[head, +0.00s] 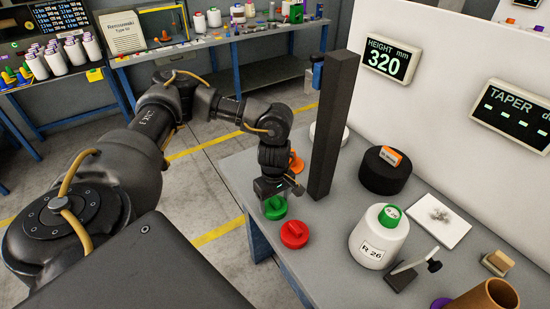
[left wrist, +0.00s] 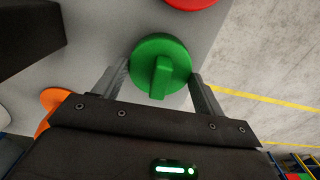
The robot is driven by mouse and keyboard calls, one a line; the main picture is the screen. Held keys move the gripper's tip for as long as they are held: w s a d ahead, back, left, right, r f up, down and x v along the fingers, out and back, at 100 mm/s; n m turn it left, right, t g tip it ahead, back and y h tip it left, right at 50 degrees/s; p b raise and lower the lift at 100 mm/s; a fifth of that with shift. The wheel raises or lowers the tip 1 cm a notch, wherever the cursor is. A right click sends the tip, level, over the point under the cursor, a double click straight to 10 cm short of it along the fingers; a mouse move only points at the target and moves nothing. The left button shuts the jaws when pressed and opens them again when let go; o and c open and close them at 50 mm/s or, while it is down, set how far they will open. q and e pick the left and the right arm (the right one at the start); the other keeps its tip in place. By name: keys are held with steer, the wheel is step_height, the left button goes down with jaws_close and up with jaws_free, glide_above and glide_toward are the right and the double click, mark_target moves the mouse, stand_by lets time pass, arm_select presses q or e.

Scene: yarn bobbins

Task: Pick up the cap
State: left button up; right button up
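A green cap (head: 275,208) with a raised grip bar lies near the left edge of the grey table. My left gripper (head: 284,192) points down just behind and over it. In the left wrist view, the green cap (left wrist: 160,68) sits between the two finger tips, with a finger on each side; the gripper is open. I cannot tell whether the fingers touch the cap. A red cap (head: 294,234) lies nearer, and an orange cap (head: 297,162) lies farther back, partly hidden by my arm. My right gripper is not in view.
A dark upright post (head: 332,125) stands close to the right of my left gripper. A white bobbin (head: 376,240) with a green cap on top and a black round block (head: 384,172) stand farther right. A white pad (head: 440,218) lies behind the bobbin.

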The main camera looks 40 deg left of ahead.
arm_select(q)
steer(key=shift+c, duration=1.4)
steer(key=shift+r, duration=0.15)
steer(key=shift+w+r, duration=0.1)
steer(key=shift+r, duration=0.5)
steer(key=s+d+r+p, duration=0.6)
steer(key=s+r+p, duration=0.3)
steer(key=s+r, duration=0.2)
steer(key=shift+s+d+r+p, duration=0.3)
steer(key=shift+s+d+p, duration=0.1)
steer(key=shift+s, duration=0.3)
